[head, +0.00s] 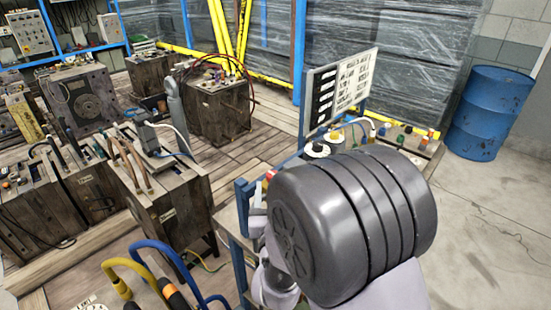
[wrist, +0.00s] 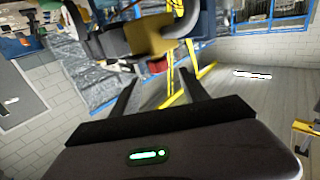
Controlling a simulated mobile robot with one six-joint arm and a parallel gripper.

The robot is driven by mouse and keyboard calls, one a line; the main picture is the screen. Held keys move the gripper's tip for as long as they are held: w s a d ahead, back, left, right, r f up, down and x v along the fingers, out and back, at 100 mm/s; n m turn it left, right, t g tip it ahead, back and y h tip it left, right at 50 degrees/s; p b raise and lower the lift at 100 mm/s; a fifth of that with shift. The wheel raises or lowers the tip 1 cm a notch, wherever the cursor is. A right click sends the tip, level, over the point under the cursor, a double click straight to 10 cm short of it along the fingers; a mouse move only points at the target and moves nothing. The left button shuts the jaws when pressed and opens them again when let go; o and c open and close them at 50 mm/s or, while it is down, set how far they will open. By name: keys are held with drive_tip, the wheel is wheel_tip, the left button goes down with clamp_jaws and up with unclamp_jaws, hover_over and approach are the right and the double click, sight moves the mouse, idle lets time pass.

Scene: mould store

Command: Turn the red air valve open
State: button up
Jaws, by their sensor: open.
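My gripper (wrist: 158,78) is open in the wrist view, its two dark fingers well apart with nothing held between them. A small red part (wrist: 157,66) shows just beyond the fingertips, between them and under a blurred yellow-tan block. It may be the red air valve, but its shape and handle position cannot be told. In the head view a small red spot (head: 271,175) shows at the left edge of my arm, above a blue-framed stand. My arm hides most of what is behind it there, and the fingers cannot be made out.
A bench (head: 408,141) with small coloured parts and a white label board (head: 339,90) stands behind my arm. Wooden-looking mould blocks (head: 160,205) with hoses fill the left. A blue drum (head: 490,112) stands at the right. Floor at the lower right is clear.

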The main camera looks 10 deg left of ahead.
sight(272, 171)
drive_tip(key=x, duration=0.9)
drive_tip(key=shift+w, duration=0.3)
clamp_jaws()
